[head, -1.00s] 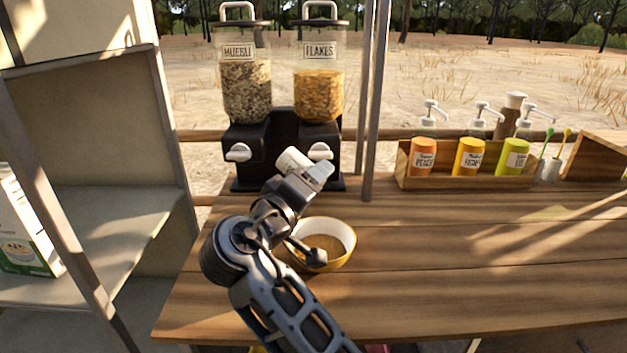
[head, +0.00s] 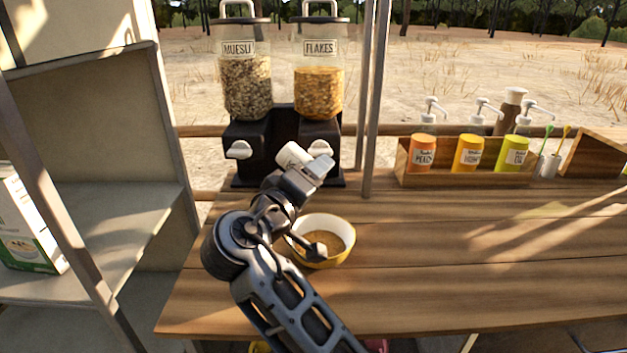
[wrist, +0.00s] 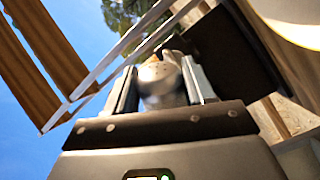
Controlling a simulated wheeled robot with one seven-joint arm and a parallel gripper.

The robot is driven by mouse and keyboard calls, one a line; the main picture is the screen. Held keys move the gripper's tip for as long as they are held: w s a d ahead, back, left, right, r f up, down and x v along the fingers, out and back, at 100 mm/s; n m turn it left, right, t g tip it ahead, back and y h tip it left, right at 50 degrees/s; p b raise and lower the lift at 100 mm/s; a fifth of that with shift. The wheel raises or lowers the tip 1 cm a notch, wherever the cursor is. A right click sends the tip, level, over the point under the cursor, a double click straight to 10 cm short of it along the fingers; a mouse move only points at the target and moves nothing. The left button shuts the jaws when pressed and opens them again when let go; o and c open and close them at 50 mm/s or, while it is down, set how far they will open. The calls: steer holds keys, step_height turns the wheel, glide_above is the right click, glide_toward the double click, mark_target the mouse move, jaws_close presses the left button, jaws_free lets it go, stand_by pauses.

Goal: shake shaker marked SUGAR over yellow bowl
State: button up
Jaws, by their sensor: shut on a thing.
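The yellow bowl (head: 346,250) stands on the wooden counter with brown contents inside. My gripper (head: 305,172) is above and slightly left of the bowl, in front of the dispensers. It is shut on a whitish shaker (head: 290,153), which is tilted and mostly hidden by the gripper. In the wrist view, the shaker's rounded, shiny end (wrist: 160,80) shows between the two fingers. No SUGAR marking is readable on it. My arm's links cover the bowl's left edge in the head view.
The MUESLI dispenser (head: 246,85) and FLAKES dispenser (head: 318,90) stand close behind my gripper. A thin post (head: 376,100) rises to their right. A wooden box (head: 465,178) of pump bottles sits at the back right. The counter's right front is clear.

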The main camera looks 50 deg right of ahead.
steer(key=shift+r, duration=0.3)
step_height(320, 180, down, 5)
steer(key=b, duration=0.3)
steer(key=shift+b, duration=0.3)
steer(key=shift+r, duration=0.1)
